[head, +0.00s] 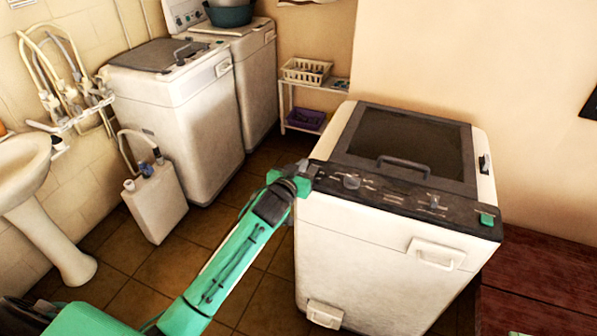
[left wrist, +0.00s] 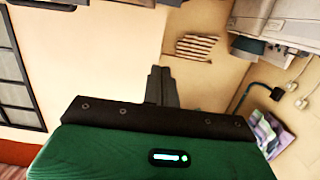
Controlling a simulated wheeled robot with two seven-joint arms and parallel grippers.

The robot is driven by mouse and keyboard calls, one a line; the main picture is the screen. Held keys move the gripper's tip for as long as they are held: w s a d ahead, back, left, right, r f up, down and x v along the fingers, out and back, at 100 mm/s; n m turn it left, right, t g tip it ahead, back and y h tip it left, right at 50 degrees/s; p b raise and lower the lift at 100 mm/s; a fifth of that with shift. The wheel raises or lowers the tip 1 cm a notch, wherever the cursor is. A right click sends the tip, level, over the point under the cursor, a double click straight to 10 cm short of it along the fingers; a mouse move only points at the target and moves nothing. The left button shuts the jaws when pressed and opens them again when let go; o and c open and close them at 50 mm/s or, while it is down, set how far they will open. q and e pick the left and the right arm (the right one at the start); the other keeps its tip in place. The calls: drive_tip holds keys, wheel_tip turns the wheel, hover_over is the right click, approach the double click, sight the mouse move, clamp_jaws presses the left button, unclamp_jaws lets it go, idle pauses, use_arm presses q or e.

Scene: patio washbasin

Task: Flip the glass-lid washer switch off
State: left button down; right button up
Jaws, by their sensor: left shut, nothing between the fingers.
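The glass-lid washer (head: 370,250) stands at the right in the head view, with a dark glass lid (head: 410,140) that is closed. Its dark control panel (head: 385,188) runs along the front top edge and carries knobs and small controls. A small green square control (head: 487,219) sits at the panel's right end; I cannot tell whether it is the switch or which way it is set. My left gripper (head: 305,168) is at the panel's left end, beside or over the corner; contact is unclear. In the left wrist view its fingers (left wrist: 162,86) are together and empty.
Another washer (head: 180,110) stands behind at the left, near a white canister (head: 155,200) and a washbasin (head: 25,170). A low shelf with a cream basket (head: 306,71) stands at the back wall. A dark red wooden surface (head: 540,285) lies right of the glass-lid washer.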

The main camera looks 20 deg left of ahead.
use_arm(q)
drive_tip(key=shift+s+a+r, duration=0.1)
drive_tip(key=shift+s+r, duration=0.1)
drive_tip(key=shift+s, duration=0.3)
drive_tip(key=shift+s+r, duration=0.15)
drive_tip(key=shift+s, duration=0.35)
wheel_tip(320, 180, down, 19)
drive_tip(key=s+a+g, duration=0.1)
drive_tip(key=s+g, duration=0.2)
drive_tip(key=s+f+g, duration=0.2)
drive_tip(key=s+f, duration=0.2)
drive_tip(key=f, duration=0.4)
drive_tip(key=s+a+f+m+g, duration=0.1)
drive_tip(key=s+f, duration=0.3)
drive_tip(key=f, duration=0.3)
drive_tip(key=s+f+g, duration=0.2)
drive_tip(key=s+f, duration=0.3)
drive_tip(key=f, duration=0.3)
drive_tip(key=s+f+g, duration=0.4)
drive_tip(key=s+f, duration=1.2)
drive_tip(key=s, duration=0.4)
drive_tip(key=s+f+g, duration=0.1)
drive_tip(key=s+f, duration=0.2)
drive_tip(key=s, duration=0.9)
drive_tip(key=s+f+m+g, duration=0.1)
drive_tip(key=s+f, duration=0.3)
drive_tip(key=s, duration=0.8)
drive_tip(key=shift+a+f+g+y, duration=0.3)
drive_tip(key=shift+a+g, duration=0.15)
drive_tip(key=shift+g, duration=0.25)
